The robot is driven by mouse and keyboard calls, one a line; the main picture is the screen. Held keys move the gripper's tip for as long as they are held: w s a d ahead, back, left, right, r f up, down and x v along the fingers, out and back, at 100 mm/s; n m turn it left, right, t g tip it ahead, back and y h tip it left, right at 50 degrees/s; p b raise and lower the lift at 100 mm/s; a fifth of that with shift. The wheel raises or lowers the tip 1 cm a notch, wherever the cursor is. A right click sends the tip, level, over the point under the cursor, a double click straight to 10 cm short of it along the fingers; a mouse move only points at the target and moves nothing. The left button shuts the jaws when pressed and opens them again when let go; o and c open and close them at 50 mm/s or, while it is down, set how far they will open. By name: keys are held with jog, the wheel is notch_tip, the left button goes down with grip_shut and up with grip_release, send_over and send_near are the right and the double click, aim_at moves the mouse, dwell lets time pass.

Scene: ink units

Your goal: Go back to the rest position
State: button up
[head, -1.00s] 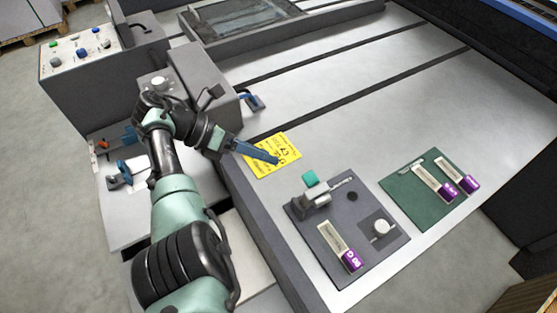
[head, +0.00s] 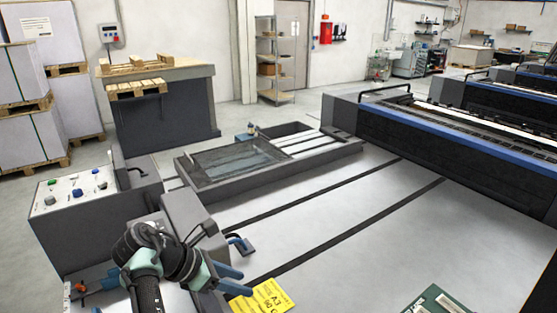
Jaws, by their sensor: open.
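My gripper (head: 244,281) shows near the bottom of the head view, left of centre. Its two blue fingers are apart, and nothing shows between them. My dark wrist lies just left of the fingers, in front of a grey housing (head: 185,215) at the edge of the large pale table (head: 350,235).
A control box (head: 70,195) with coloured buttons stands at left. A framed tray (head: 235,162) lies on the far part of the table. A blue-handled lever (head: 240,243) sits by the grey housing. A green mat (head: 425,301) is cut off at bottom right. The middle of the table is clear.

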jog(key=w+r+m+t+y, duration=0.35)
jog(key=r+m+t, duration=0.25)
jog(key=r, duration=0.7)
jog(key=w+r+m+t+y, duration=0.2)
jog(key=r+m+t+y, duration=0.35)
jog(key=r, duration=0.75)
jog(key=s+d+r+m+t, duration=0.3)
jog(key=s+r+m+t, duration=0.1)
jog(key=s+r, duration=0.4)
jog(key=s+d+r+m+t+h, duration=0.1)
jog(key=s+d+r+m+t, duration=0.2)
jog(key=s+r, duration=0.5)
jog(key=s+d+r+m+t, duration=0.3)
jog(key=s+r+m+t, duration=0.2)
jog(key=s+r, duration=0.4)
jog(key=shift+r, duration=0.4)
jog(key=shift+w+m, duration=0.1)
jog(key=shift+m, duration=0.15)
